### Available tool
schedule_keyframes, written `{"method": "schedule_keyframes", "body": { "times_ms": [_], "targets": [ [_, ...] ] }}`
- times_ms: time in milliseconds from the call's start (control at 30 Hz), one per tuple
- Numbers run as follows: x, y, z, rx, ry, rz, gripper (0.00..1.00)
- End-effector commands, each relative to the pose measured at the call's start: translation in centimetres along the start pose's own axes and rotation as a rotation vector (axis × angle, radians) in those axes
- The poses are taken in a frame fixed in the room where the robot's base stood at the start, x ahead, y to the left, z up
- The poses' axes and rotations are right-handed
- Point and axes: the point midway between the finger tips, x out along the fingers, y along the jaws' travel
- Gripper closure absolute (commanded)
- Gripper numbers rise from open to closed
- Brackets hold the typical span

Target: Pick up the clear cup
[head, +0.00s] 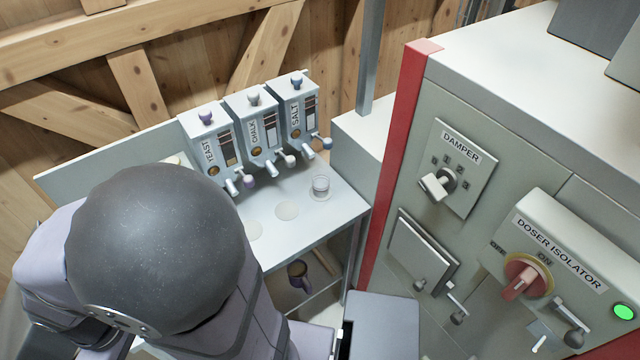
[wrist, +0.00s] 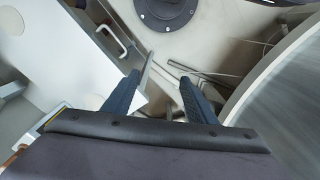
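The clear cup (head: 320,187) stands upright on the pale shelf (head: 345,203) below the SALT dispenser (head: 301,110) in the head view. It looks small and see-through. My gripper (wrist: 160,78) shows in the wrist view with its two dark fingers apart and nothing between them. The cup is not seen in the wrist view, so my gripper is away from it. In the head view my arm fills the lower left, and my gripper is not visible there.
YEAST (head: 212,145) and CHALK (head: 256,130) dispensers stand left of SALT, their spouts over the shelf. A dark mug (head: 298,275) sits on a lower shelf. The red post (head: 393,150) and the DAMPER (head: 455,165) cabinet bound the right side. Two pale round spots mark the shelf left of the cup.

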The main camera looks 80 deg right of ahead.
Motion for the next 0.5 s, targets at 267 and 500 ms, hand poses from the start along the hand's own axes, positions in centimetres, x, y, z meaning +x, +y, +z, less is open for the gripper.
{"method": "schedule_keyframes", "body": {
  "times_ms": [267,500],
  "targets": [
    [0.0,0.0,0.0,0.000,0.000,0.000,0.35],
    [1.2,1.4,-1.0,0.051,0.036,0.005,0.35]
  ]
}}
